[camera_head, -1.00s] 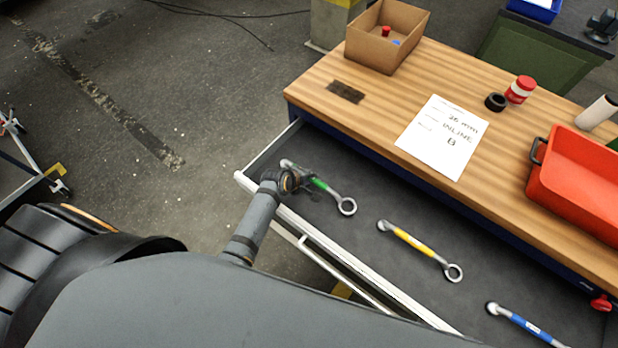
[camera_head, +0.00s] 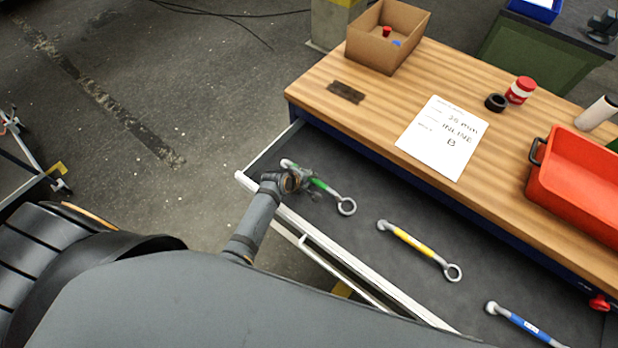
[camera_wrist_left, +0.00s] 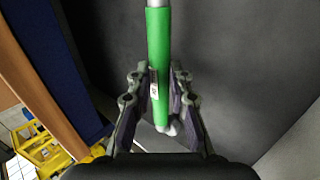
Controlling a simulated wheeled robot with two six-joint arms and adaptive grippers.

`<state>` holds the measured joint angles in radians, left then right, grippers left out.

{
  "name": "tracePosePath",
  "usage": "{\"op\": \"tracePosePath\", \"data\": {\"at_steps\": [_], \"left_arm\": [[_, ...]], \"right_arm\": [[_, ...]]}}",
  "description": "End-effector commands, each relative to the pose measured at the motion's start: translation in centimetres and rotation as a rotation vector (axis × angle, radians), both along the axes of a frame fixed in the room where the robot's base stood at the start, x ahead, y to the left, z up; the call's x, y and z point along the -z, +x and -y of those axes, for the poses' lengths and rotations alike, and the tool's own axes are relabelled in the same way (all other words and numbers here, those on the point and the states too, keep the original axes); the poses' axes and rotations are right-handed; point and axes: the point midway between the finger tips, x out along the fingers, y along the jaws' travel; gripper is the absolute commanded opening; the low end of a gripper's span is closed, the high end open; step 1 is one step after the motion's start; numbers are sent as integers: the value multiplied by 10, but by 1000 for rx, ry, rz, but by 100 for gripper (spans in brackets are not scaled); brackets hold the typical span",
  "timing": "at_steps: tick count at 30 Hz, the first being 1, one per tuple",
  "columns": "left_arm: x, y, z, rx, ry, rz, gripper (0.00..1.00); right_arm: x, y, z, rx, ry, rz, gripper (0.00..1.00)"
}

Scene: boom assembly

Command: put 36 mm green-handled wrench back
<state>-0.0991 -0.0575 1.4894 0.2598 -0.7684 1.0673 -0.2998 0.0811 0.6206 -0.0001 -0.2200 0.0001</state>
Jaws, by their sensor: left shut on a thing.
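The green-handled wrench (camera_head: 323,187) is in the open drawer (camera_head: 349,215), at its left end, with its ring end toward the right. My left gripper (camera_head: 306,182) is at the handle and covers part of it. In the left wrist view the green handle (camera_wrist_left: 159,60) runs between the two fingers of my left gripper (camera_wrist_left: 157,95), which are shut on it. Whether the wrench touches the drawer floor cannot be told. My right gripper is not in view.
A yellow-handled wrench (camera_head: 415,243) and a blue-handled wrench (camera_head: 524,324) lie further right in the drawer. On the wooden bench top (camera_head: 375,110) are a cardboard box (camera_head: 378,50), a paper sheet (camera_head: 442,137) and a red bin (camera_head: 578,180).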

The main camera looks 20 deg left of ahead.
Motion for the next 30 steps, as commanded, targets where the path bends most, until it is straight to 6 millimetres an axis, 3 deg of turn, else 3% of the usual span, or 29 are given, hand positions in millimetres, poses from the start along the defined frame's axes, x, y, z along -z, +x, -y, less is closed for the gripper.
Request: {"op": "tracePosePath", "data": {"at_steps": [17,18,23,30], "left_arm": [[10,1,0,0,-1,3,0],[10,1,0,-1,0,3,21],[10,1,0,0,-1,2,42],[10,0,0,0,0,1,46]], "right_arm": [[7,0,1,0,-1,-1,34],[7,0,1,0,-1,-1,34],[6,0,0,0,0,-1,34],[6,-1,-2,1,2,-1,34]]}}
